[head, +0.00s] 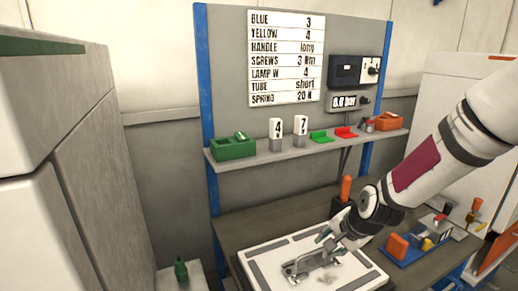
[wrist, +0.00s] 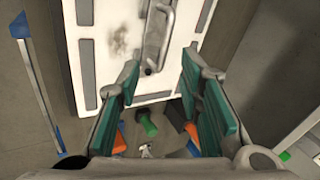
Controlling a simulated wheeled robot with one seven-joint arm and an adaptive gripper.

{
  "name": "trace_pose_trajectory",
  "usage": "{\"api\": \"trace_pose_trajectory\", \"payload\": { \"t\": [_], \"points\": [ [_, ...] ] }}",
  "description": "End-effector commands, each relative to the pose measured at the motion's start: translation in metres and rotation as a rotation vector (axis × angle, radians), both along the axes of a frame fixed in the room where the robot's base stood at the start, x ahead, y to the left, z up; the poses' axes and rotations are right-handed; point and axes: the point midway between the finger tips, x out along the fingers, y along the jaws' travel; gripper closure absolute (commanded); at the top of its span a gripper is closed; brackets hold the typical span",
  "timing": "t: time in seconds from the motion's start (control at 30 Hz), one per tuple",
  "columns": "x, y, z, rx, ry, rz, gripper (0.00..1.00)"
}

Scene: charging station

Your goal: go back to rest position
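My gripper (head: 326,236) is low over the white board with grey strips (head: 258,252) on the workbench, at the end of my arm coming from the right. In the wrist view its two teal-padded fingers (wrist: 162,75) stand wide apart, with nothing clasped between them. A grey metal part with a bar-like handle (head: 305,263) lies on the board, just below and beside the fingertips in the head view. It also shows at the top of the wrist view (wrist: 157,38), its near end between the fingertips in the picture. Whether the fingers touch it cannot be told.
A shelf (head: 260,158) above the bench holds a green bin (head: 234,148), number cards, small trays and an orange bin (head: 388,121). An orange-handled tool (head: 346,188) stands behind my gripper. A blue tray (head: 415,252) of parts lies right. A white cabinet fills the left.

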Motion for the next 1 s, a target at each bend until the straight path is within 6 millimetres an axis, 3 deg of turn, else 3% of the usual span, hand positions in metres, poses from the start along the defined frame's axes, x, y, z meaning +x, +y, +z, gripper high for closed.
{"api": "trace_pose_trajectory", "payload": {
  "t": [0.47,0.8,1.0],
  "points": [
    [-0.079,0.003,0.107,-0.381,0.025,0.352,0.66],
    [-0.153,0.010,0.173,-0.539,0.013,0.555,0.66],
    [-0.203,0.014,0.201,-0.588,-0.013,0.675,0.66]
  ]
}}
